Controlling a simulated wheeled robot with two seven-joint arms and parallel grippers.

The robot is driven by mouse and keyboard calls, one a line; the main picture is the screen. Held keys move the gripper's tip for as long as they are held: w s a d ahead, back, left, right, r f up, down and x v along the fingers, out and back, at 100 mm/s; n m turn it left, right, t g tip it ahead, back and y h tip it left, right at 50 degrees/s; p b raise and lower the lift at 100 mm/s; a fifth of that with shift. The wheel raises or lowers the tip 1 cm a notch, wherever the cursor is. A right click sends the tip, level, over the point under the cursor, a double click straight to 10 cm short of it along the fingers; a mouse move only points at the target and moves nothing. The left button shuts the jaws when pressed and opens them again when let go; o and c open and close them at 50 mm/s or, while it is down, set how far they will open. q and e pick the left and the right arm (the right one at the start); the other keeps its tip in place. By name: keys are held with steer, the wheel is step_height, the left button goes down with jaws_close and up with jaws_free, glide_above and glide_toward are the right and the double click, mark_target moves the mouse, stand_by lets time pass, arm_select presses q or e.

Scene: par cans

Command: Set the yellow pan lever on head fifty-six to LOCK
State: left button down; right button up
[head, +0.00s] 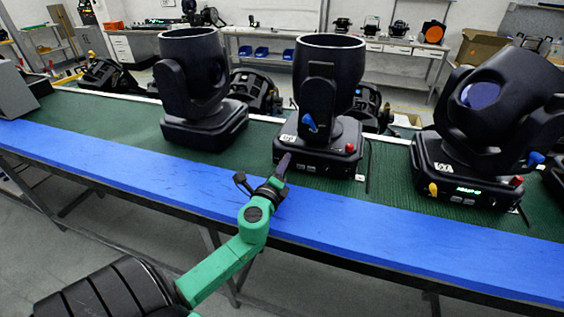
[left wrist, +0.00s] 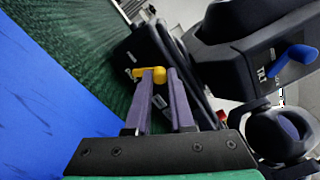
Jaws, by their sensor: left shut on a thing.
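The middle moving head (head: 318,140) stands upright on the green mat. It has a blue lever (head: 309,122) on its yoke, which also shows in the left wrist view (left wrist: 292,62). My left gripper (head: 283,164) is at the front left corner of its base. In the left wrist view my two fingers (left wrist: 163,78) are shut on the yellow pan lever (left wrist: 157,74) at the base. In the head view my fingers hide that lever. The number on the head's label and any LOCK marking are too small to read. My right gripper is not in view.
A similar head (head: 202,95) stands to the left. Another (head: 490,125) stands to the right, with its own yellow lever (head: 433,189). More dark heads stand behind. The blue front edge (head: 150,165) of the bench is clear.

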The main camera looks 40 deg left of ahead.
arm_select(q)
steer(key=shift+f, duration=0.2)
stand_by(0.3)
steer(key=c, duration=0.8)
jaws_free()
steer(key=shift+o, duration=0.2)
steer(key=shift+r, duration=0.1)
steer(key=shift+s+d, duration=0.1)
steer(key=shift+s+d, duration=0.1)
steer(key=shift+s, duration=0.15)
steer(key=b+v, duration=0.5)
steer(key=v, duration=0.8)
steer(key=shift+s+d, duration=0.15)
steer(key=shift+s, duration=0.3)
